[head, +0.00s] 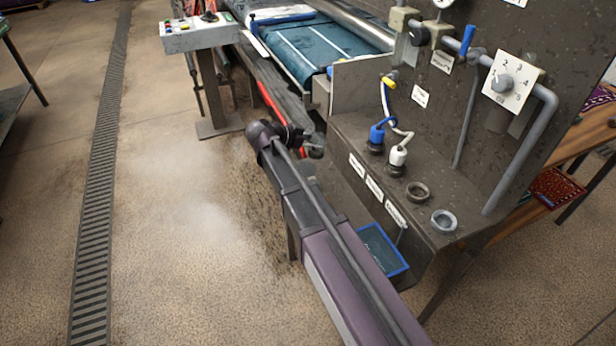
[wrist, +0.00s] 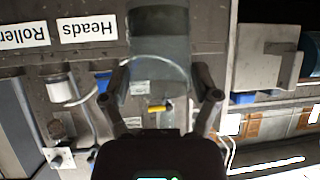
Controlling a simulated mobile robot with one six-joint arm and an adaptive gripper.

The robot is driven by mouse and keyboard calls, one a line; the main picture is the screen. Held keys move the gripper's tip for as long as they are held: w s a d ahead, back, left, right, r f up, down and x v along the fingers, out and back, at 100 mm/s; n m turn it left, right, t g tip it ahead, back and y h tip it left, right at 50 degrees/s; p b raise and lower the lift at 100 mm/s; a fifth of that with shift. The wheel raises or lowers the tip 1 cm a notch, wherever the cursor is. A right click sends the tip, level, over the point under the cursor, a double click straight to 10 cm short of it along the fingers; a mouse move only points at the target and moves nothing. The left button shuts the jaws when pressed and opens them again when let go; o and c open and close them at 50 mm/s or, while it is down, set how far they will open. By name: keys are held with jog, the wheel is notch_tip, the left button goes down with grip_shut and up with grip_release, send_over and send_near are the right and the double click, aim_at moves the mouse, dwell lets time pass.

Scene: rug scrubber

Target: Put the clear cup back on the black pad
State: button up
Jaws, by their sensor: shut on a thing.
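My gripper (wrist: 164,75) is shut on a see-through thing, which I take to be the clear cup (wrist: 155,76). Its faint curved rim shows between the fingers in the wrist view, with the background visible through it. In the head view, my gripper (head: 313,147) is small and dark, left of the machine's front ledge and below the conveyor; the cup cannot be made out there. I cannot pick out the black pad with certainty in either view.
The ledge carries a blue plug (head: 376,138), a white plug (head: 398,156) with a cable, a dark ring (head: 417,192) and a light grey ring (head: 443,221). A blue-rimmed tray (head: 381,248) sits below. A control box (head: 200,35) stands at the back left. The left floor is open.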

jog(key=s+d+f+n+t+y+b, duration=0.1)
jog(key=s+d+f+n+t+b, duration=0.1)
jog(key=s+d+f+b, duration=0.3)
jog(key=shift+s+d+f+n, duration=0.3)
jog(key=shift+s+d+f, duration=0.15)
jog(key=shift+s+d, duration=0.55)
jog(key=shift+w, duration=0.25)
jog(key=w+a, duration=0.3)
jog(key=w, duration=0.1)
jog(key=w+a+f+b, duration=0.1)
jog(key=w+a, duration=0.6)
jog(key=w, duration=0.1)
jog(key=shift+a+f, duration=0.15)
jog(key=shift+f, duration=0.1)
jog(key=shift+b, duration=0.3)
jog(key=shift+f+b, duration=1.75)
jog(key=shift+f, duration=0.05)
jog(key=shift+f, duration=0.15)
jog(key=o, duration=1.1)
